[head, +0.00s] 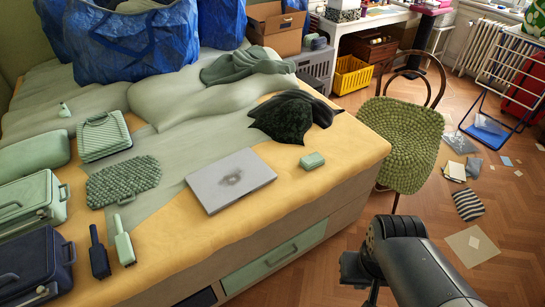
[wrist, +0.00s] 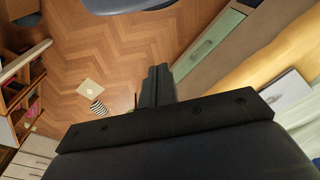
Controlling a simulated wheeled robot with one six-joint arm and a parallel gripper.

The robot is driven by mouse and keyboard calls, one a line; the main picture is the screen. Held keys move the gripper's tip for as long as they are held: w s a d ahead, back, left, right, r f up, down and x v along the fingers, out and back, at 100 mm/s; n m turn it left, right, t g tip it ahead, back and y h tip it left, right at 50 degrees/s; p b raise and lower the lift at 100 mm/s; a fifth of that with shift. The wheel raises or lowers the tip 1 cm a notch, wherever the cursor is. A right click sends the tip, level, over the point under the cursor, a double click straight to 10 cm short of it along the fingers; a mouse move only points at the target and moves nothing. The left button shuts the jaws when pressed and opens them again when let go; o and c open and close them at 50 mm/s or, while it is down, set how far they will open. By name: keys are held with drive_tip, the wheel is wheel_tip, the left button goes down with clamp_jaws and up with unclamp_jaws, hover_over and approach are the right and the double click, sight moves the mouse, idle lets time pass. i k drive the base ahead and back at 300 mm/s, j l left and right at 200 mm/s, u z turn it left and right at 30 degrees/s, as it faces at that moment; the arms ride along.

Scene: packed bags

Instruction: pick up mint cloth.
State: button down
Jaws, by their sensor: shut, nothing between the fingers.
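A small mint-green block-like bundle (head: 312,160), possibly a folded cloth, lies on the yellow bed cover near the bed's right edge. A larger crumpled grey-green cloth (head: 240,65) lies farther back on the bed. I cannot tell for certain which is the mint cloth. My gripper (wrist: 158,72) is shut and empty in the wrist view, over the wooden floor beside the bed. It is apart from both cloths. In the head view my arm is at the lower right, off the bed's side. Neither cloth is clearly seen in the wrist view.
On the bed (head: 255,212) are a flat grey case (head: 230,180), a dark cloth (head: 290,115), a knobbly green mat (head: 123,182), several small cases and blue bags (head: 130,45). A green chair (head: 403,140) stands right of the bed. Loose papers lie on the floor.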

sight(312, 161)
drive_tip(key=i+l+u, duration=0.2)
drive_tip(key=i, duration=0.35)
drive_tip(key=i+l+u, duration=0.15)
drive_tip(key=i+l, duration=0.35)
drive_tip(key=i+j, duration=0.05)
